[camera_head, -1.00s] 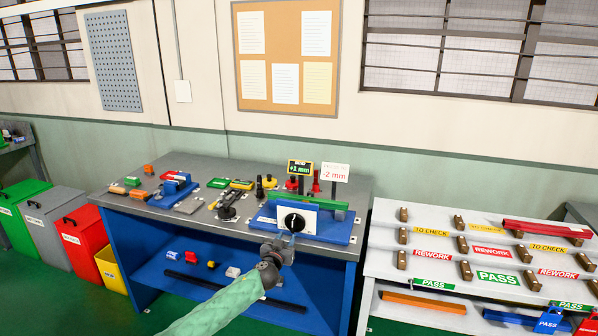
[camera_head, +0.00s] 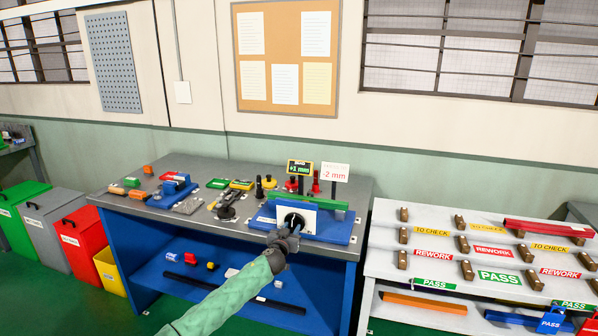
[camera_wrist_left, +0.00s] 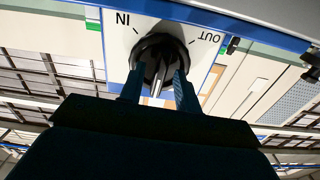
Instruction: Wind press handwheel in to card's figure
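The press handwheel (camera_head: 292,220) is a black round knob on a white plate at the front of the blue press (camera_head: 335,232). In the wrist view the handwheel (camera_wrist_left: 160,50) has a pale bar, with IN marked left and OUT right. My left gripper (camera_head: 288,236) is at the handwheel, its fingers (camera_wrist_left: 160,85) on either side of the bar, apart, with gaps seeming to show. The dark readout (camera_head: 300,167) shows +1 mm. The white card (camera_head: 335,172) shows -2 mm; its small upper line is unreadable. My right gripper is out of view.
A green bar (camera_head: 310,202) lies across the press. Several tools and coloured blocks lie on the grey bench (camera_head: 150,212) to the left. A white rack (camera_head: 385,235) with labelled slots and a red profile (camera_head: 548,228) stands to the right.

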